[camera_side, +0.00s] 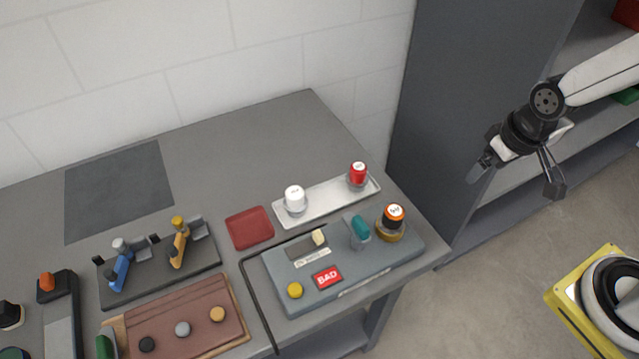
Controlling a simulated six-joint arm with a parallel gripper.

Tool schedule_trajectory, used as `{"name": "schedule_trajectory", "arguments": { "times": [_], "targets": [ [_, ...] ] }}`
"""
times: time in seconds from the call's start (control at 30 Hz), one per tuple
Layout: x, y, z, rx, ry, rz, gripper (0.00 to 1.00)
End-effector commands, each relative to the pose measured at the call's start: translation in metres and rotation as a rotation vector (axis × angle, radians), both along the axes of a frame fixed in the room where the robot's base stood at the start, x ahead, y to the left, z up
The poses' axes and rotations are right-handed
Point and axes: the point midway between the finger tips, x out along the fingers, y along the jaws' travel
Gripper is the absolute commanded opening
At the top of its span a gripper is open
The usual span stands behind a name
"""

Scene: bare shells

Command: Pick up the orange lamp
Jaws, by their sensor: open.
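An orange-and-black cylinder with a white-marked top (394,214), which looks like the orange lamp, stands upright in a brownish round base at the right end of a grey-blue control box (345,281). The box is near the table's right corner. My gripper (518,178) is at the upper right, beyond the table edge. Its two fingers are spread wide with nothing between them. It is well apart from the lamp, to its right and higher in the picture.
A white tray (325,200) behind the box holds a white (294,195) and a red cylinder (358,172). A teal knob (361,228) stands just left of the lamp. A tall grey cabinet (455,90) rises behind the table's right side.

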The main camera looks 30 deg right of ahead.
Motion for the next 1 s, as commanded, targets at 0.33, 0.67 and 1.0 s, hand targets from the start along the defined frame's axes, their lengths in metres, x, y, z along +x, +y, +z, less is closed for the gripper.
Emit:
{"name": "schedule_trajectory", "arguments": {
  "times": [0.33, 0.67, 1.0],
  "targets": [
    [0.0001, 0.0000, 0.0000, 0.000, 0.000, 0.000, 0.97],
    [0.0001, 0.0000, 0.0000, 0.000, 0.000, 0.000, 0.96],
    [0.0051, 0.0099, -0.0024, 0.059, 0.029, -0.138, 0.96]
  ]
}}
